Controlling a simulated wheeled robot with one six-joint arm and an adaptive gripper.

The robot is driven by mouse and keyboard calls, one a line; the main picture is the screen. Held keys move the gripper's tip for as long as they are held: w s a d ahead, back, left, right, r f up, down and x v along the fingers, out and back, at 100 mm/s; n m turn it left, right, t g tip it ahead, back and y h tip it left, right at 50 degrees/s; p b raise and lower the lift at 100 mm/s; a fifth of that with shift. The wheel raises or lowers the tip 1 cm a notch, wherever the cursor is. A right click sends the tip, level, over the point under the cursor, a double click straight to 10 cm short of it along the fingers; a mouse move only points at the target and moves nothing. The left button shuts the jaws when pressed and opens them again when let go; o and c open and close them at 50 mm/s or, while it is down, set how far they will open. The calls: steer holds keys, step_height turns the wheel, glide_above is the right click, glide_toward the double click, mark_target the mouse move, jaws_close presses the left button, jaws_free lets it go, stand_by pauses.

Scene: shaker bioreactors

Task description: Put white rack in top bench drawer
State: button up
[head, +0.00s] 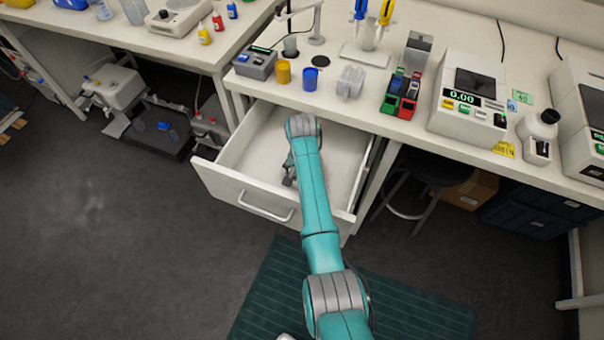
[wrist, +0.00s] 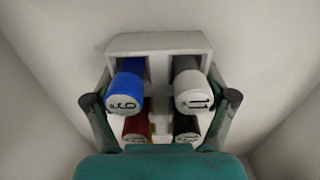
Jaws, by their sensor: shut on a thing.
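The top bench drawer (head: 215,180) is pulled open under the bench, with a bare pale interior. My arm reaches down into it, and a small dark part of my gripper (head: 289,172) shows inside the drawer. In the wrist view my gripper (wrist: 162,85) is shut on the white rack (wrist: 155,42), with one finger on each side. The rack holds tubes with blue, white, red and black caps; the blue and white caps carry numbers. Pale drawer walls surround it in the wrist view. The arm hides the rack in the head view. I cannot tell whether it touches the drawer floor.
The bench top (head: 330,105) above carries a yellow cup (head: 283,72), a blue cup (head: 309,78), a red and green rack (head: 402,95) and a scale (head: 468,100). A stool (head: 415,185) stands right of the drawer. The floor in front is clear, with a green mat (head: 270,290).

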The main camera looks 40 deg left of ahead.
steer(key=o, duration=1.1)
steer(key=shift+c, duration=0.2)
step_height(320, 180, up, 12)
stand_by(0.3)
